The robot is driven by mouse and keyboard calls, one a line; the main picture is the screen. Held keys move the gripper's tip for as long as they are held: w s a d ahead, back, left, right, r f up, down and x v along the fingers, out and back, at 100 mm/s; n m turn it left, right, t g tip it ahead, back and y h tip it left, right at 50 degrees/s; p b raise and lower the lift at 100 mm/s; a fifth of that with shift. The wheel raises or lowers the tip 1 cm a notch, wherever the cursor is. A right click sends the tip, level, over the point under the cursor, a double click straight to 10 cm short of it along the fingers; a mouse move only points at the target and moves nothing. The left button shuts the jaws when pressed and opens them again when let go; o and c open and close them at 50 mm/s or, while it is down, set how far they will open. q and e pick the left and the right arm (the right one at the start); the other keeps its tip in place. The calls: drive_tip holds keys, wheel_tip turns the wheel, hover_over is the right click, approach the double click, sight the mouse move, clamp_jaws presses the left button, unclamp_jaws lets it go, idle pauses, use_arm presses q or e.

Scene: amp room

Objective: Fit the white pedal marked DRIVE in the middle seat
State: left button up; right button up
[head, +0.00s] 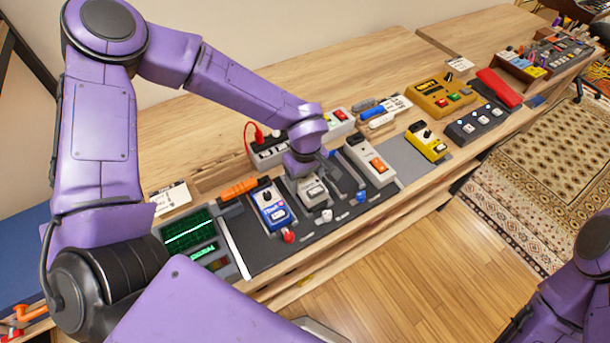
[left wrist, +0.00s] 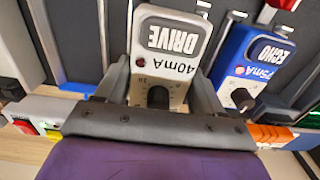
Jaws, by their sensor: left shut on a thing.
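The white pedal marked DRIVE (left wrist: 170,45) is between the fingers of my left gripper (left wrist: 160,88), which is shut on its sides. In the head view this pedal (head: 314,191) is over the middle part of the dark pedal board (head: 262,257), partly hidden by my left gripper (head: 306,172). The blue ECHO pedal (head: 269,205) stands to its left, also seen in the left wrist view (left wrist: 255,62). A white pedal with an orange switch (head: 368,158) stands to its right, beyond grey rails. I cannot tell whether the DRIVE pedal touches the board. My right gripper is out of view.
A green-screened meter (head: 190,235) borders the board's left end. An orange-handled tool (head: 239,189) and a power strip (head: 268,152) lie behind. A yellow pedal (head: 427,141) stands farther right. The rear wooden shelf is mostly clear.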

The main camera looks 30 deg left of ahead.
use_arm(q)
drive_tip(key=shift+w, duration=0.1)
idle(0.4)
drive_tip(key=shift+p, duration=0.35)
drive_tip(key=shift+f, duration=0.6)
drive_tip(key=shift+f, duration=0.15)
idle(0.6)
drive_tip(key=shift+s+f, duration=0.15)
drive_tip(key=shift+s, duration=0.1)
drive_tip(key=shift+p, duration=0.3)
drive_tip(key=shift+d+p, duration=0.1)
drive_tip(key=shift+p, duration=0.25)
drive_tip(key=shift+s+f, duration=0.1)
